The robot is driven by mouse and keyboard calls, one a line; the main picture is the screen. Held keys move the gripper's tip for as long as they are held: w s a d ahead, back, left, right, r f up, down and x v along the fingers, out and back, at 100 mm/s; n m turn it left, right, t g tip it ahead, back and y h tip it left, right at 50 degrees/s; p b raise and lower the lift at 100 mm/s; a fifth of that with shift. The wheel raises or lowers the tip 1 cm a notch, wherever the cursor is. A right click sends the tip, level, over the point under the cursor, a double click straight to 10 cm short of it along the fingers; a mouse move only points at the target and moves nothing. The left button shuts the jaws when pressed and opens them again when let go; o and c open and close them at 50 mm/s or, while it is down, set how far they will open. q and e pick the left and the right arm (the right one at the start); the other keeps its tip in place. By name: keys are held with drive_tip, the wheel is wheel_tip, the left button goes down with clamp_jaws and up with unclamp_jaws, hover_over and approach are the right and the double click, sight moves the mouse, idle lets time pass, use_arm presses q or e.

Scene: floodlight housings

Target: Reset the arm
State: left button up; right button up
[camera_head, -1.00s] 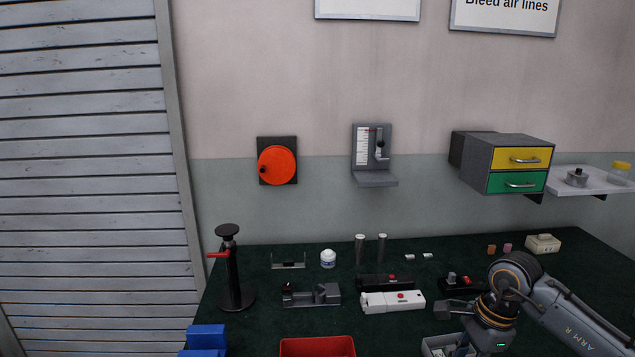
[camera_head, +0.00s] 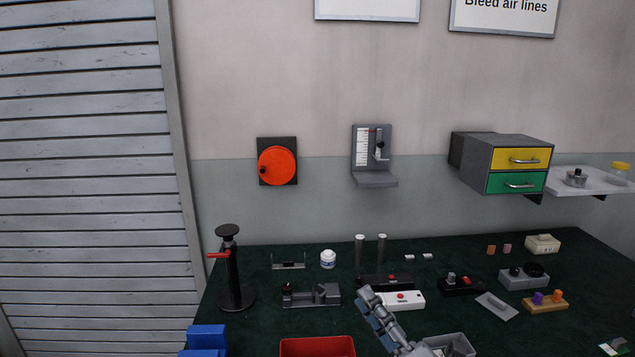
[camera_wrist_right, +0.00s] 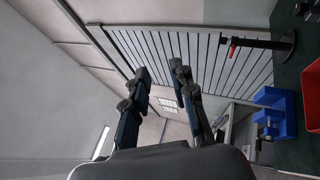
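My left gripper is in neither view.
A grey bin (camera_head: 452,343) is right of my gripper. A black stand with a red handle (camera_head: 232,275) rises at left. Several fixtures cover the dark table.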

drive_tip(key=s+d+f+m+g+h, duration=0.3)
drive_tip(key=d+f+m+h, duration=0.3)
drive_tip(key=f+m, duration=0.3)
drive_tip(key=s+d+f+m+g+h, duration=0.2)
drive_tip(key=s+d+f+m+h, duration=0.1)
drive_tip(key=d+f+m+h, duration=0.5)
drive_tip(key=s+a+f+m+g+y, duration=0.1)
drive_tip(key=s+f+m+g, duration=0.35)
drive_tip(key=s+f, duration=0.4)
drive_tip(key=s+a+f+m+g+y, duration=0.1)
drive_tip(key=s+f+m+g, duration=0.4)
drive_tip(key=s, duration=0.7)
wheel_tip(320, 180, down, 26)
drive_tip(key=s+r+n+g, duration=0.1)
drive_tip(key=n+g, duration=0.1)
drive_tip(key=s+d+f+g, duration=0.1)
drive_tip(key=s+d+f, duration=0.2)
drive_tip(key=s+f, duration=1.4)
drive_tip(key=shift+s, duration=0.15)
